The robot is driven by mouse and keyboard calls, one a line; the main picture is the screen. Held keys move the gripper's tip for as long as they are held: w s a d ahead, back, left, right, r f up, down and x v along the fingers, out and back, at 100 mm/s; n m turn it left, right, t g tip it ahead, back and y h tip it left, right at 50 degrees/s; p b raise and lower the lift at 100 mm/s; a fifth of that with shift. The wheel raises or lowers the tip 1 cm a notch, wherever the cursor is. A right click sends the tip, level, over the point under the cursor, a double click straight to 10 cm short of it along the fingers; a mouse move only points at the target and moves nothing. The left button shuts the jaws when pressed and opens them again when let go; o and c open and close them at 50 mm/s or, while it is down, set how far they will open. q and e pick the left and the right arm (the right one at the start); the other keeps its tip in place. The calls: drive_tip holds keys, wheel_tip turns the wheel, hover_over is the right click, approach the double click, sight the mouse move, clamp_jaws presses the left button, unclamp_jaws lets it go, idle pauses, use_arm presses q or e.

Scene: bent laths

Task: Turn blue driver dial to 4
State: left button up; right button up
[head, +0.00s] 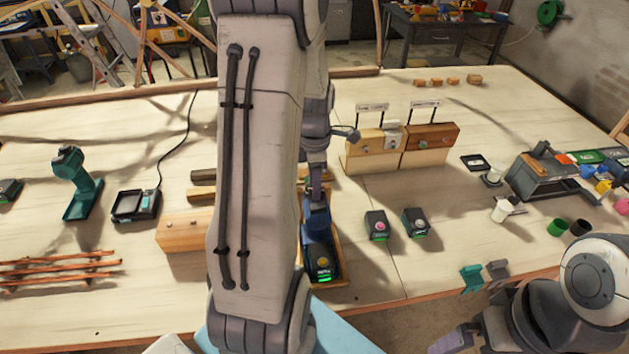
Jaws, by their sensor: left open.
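The blue driver (319,238) stands in a shallow wooden tray (340,279) near the table's front edge. Its foot end faces me, with a small lit green display (324,277) and a yellowish spot above it. The dial and its number are too small to read. My left gripper (317,196) points down at the driver's upper end, with its fingers open. I cannot tell whether they touch it. My left arm hides the area left of the driver.
Two small dark boxes with buttons (377,225) (415,222) stand right of the tray. Wooden blocks with signs (430,143) stand behind.

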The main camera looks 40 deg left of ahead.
use_arm(q)
clamp_jaws()
drive_tip(key=shift+m, duration=0.3)
drive_tip(key=m, duration=0.4)
drive_tip(key=shift+m+p, duration=0.3)
drive_tip(key=m, duration=0.8)
drive_tip(key=shift+p, duration=0.4)
drive_tip(key=m, duration=0.3)
drive_tip(key=shift+w+m, duration=0.1)
drive_tip(key=shift+m, duration=0.3)
drive_tip(key=m, duration=0.6)
drive_tip(key=shift+m+p, duration=0.3)
drive_tip(key=shift+m, duration=0.3)
